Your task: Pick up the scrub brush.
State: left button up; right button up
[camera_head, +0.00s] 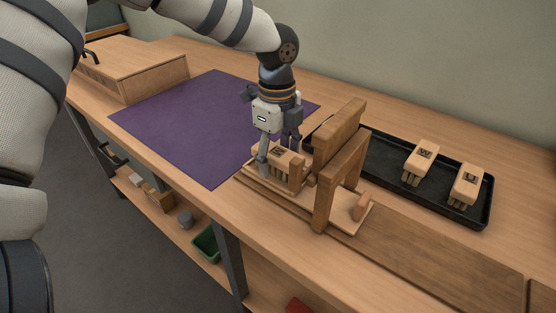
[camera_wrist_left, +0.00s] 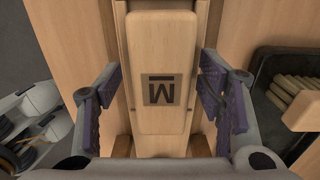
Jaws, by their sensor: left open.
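A pale wooden brush block (camera_head: 284,155) with a dark letter mark sits in a wooden fixture (camera_head: 328,190) on the bench. I take it as the scrub brush. In the left wrist view the block (camera_wrist_left: 160,40) lies lengthwise, its mark facing me. My left gripper (camera_head: 278,161) points down over the block, open, with one finger on each side. In the left wrist view the open gripper (camera_wrist_left: 160,78) shows a gap between each purple finger pad and the block.
A black tray (camera_head: 378,165) behind the fixture holds two bristled brush blocks, one at its middle (camera_head: 421,160) and one at its right end (camera_head: 466,184). A purple mat (camera_head: 190,120) lies clear to the left. A wooden box (camera_head: 135,75) stands beyond it. The fixture's upright arch is close beside my gripper.

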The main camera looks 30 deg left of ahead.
pick_arm(q)
jog(key=shift+w+f, duration=0.1)
jog(key=shift+f, duration=0.1)
jog(key=c, duration=1.3)
